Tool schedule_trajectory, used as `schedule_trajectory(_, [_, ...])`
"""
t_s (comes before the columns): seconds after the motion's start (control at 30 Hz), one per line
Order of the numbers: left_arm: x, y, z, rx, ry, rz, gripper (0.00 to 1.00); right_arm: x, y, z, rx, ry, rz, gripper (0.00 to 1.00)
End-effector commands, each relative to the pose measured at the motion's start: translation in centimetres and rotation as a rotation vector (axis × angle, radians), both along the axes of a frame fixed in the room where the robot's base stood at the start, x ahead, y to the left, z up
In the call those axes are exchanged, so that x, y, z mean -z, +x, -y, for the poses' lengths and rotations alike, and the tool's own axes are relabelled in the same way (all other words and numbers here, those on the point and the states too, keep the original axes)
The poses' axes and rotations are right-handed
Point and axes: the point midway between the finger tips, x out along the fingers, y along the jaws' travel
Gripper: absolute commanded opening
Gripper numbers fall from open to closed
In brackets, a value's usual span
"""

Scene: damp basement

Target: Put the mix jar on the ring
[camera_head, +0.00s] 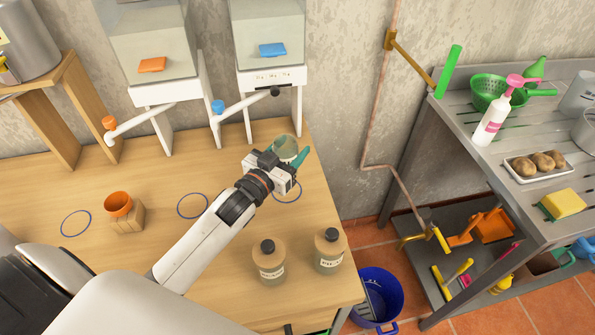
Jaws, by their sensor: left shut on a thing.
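My left gripper (289,166) has its arm reaching in from the lower left across the wooden table. It is shut on a clear, greenish glass jar (285,146), which I take to be the mix jar. The gripper partly hides the jar's lower part. A blue ring (297,197) on the table shows just below the gripper, partly covered by it. Whether the jar touches the table cannot be told. Two more blue rings lie to the left, one in the middle (181,212) and one at far left (63,229). My right gripper is not clearly seen.
Two black-capped labelled bottles (268,262) (329,252) stand at the table's front right. An orange cup (118,204) sits on a wooden block (127,221). Two tanks with spouts (150,66) (270,51) stand behind. A blue bucket (378,296) is on the floor.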

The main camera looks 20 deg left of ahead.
Motion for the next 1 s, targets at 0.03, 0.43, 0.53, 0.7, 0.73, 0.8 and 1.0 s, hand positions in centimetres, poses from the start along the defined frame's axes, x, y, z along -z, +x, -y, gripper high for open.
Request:
schedule_trajectory(0.03, [1.0,0.0,0.0,-0.002,-0.004,-0.002,0.23,0.0,-0.4,-0.4,0.001,0.005,-0.007,0.74])
schedule_trajectory(0.43, [5.9,0.0,0.0,-0.002,-0.003,0.001,0.23,0.0,-0.2,-0.7,-0.003,0.008,-0.004,0.74])
schedule_trajectory(0.53, [6.7,0.0,0.0,0.0,0.0,0.002,0.23,0.0,0.1,-0.5,-0.002,0.005,0.001,0.74])
schedule_trajectory(0.7, [6.7,0.0,0.0,0.0,0.001,0.003,0.23,0.0,0.2,-0.2,-0.001,0.002,0.003,0.74])
schedule_trajectory(0.73, [6.7,0.0,0.0,0.0,0.001,0.003,0.23,0.0,0.2,-0.1,0.0,0.002,0.003,0.74])
schedule_trajectory(0.8, [6.8,0.0,0.0,0.0,0.0,0.003,0.23,0.0,0.2,-0.1,0.0,0.001,0.003,0.74])
schedule_trajectory(1.0, [7.1,0.0,0.0,0.0,0.0,0.001,0.67,0.1,0.2,-0.1,0.0,0.001,0.004,0.74])
